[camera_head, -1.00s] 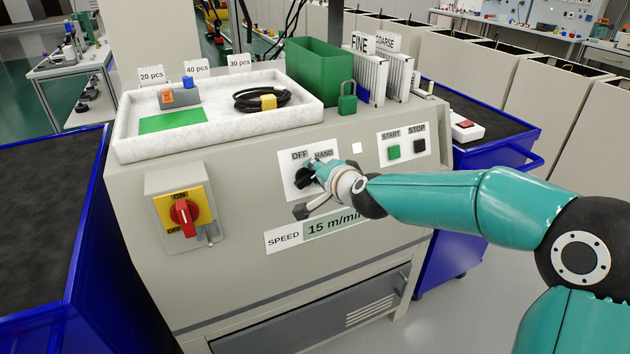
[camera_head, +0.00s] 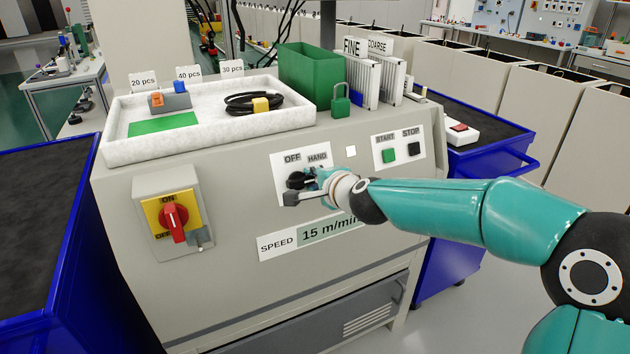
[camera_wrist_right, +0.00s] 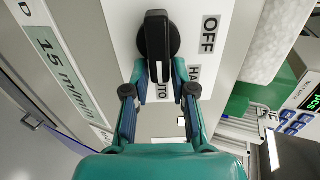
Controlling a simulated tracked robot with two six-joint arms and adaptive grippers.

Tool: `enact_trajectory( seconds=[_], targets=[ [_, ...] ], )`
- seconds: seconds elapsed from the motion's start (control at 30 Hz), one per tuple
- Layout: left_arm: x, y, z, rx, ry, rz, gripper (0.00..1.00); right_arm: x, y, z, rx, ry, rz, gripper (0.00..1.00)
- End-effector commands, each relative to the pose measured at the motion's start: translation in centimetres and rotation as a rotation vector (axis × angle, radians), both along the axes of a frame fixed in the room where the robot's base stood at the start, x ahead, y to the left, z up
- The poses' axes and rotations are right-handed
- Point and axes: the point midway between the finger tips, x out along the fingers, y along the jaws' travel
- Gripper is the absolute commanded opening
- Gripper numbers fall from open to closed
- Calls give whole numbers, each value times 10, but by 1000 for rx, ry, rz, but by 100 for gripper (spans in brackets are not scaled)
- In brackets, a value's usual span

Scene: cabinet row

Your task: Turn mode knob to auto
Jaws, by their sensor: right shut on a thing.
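The black mode knob (camera_head: 296,180) sits on a white plate (camera_head: 283,165) on the grey machine's sloped front. OFF and HAND labels show above it. My right gripper (camera_head: 311,181) reaches the knob from the right. In the right wrist view, the gripper (camera_wrist_right: 160,72) has its fingers on both sides of the knob's bar (camera_wrist_right: 157,35) and is shut on it. The bar's gripped end lies toward the partly hidden AUTO label (camera_wrist_right: 164,90). OFF (camera_wrist_right: 209,35) is clear there; HAND is partly covered. My left gripper is not in view.
A red main switch (camera_head: 173,222) is left of the knob. START (camera_head: 388,154) and STOP (camera_head: 414,149) buttons are to the right, and a speed label (camera_head: 305,238) is below. A white tray (camera_head: 110,150) and green bin (camera_head: 311,75) stand on top. Blue carts flank the machine.

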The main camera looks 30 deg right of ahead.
Motion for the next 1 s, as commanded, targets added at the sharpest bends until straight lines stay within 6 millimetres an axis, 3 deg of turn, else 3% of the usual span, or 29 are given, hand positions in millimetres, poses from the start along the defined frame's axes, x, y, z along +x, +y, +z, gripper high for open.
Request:
enact_trajectory(
  seconds=[0.03, 0.17, 0.2, 0.3, 1.0],
  targets=[
    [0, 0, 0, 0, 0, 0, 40, -1, 10, -7, 4, 17, 25, 0],
    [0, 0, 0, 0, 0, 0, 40, -1, 10, -7, 4, 18, 26, 0],
    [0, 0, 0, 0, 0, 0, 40, -1, 10, -7, 3, 18, 26, 28],
    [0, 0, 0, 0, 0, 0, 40, -1, 10, -6, 3, 17, 25, 44],
    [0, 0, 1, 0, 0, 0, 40, -3, 4, -1, 1, 7, 13, 44]
  ],
)
